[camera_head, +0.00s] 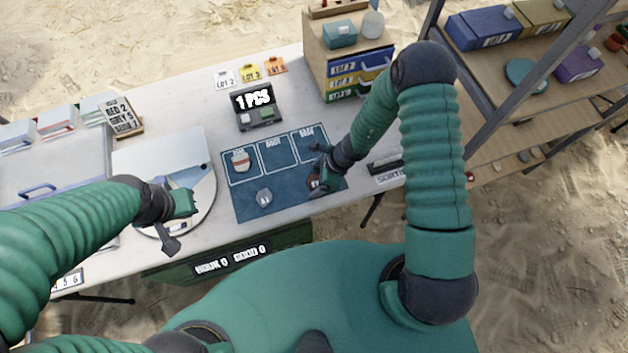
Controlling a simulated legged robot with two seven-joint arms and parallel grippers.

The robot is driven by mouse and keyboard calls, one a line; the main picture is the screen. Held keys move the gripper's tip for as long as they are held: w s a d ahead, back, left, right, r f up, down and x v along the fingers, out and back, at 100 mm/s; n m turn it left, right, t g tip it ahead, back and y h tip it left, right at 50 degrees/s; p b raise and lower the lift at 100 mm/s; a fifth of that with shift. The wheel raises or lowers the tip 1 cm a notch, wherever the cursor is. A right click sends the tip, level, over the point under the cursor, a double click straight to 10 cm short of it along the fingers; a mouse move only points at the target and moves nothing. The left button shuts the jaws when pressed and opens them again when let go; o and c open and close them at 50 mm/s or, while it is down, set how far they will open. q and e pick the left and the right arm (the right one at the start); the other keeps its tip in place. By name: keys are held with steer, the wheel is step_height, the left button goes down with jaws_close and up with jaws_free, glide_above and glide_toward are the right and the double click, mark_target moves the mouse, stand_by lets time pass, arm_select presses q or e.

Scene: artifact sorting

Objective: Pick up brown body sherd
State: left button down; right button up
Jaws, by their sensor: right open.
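My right gripper (317,171) is open over the right part of the blue sorting mat (285,199). A small brownish piece, probably the brown body sherd (313,184), shows at its lower fingertip and is partly hidden by it. I cannot tell whether they touch. A grey sherd (264,196) lies on the lower left part of the mat. A pale and reddish sherd (240,160) lies in the mat's left marked box. My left gripper (180,222) is open and empty over the round white plate at the left.
A small display (256,106) reading "1 PCS" stands behind the mat. The round plate (206,196) is left of it. A drawer unit (314,57) stands at the back, and a shelf (512,105) with boxes is at the right. The table between plate and mat is clear.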

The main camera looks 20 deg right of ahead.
steer(key=c, duration=0.4)
steer(key=shift+d, duration=0.3)
steer(key=c, duration=1)
steer(key=shift+a, duration=0.1)
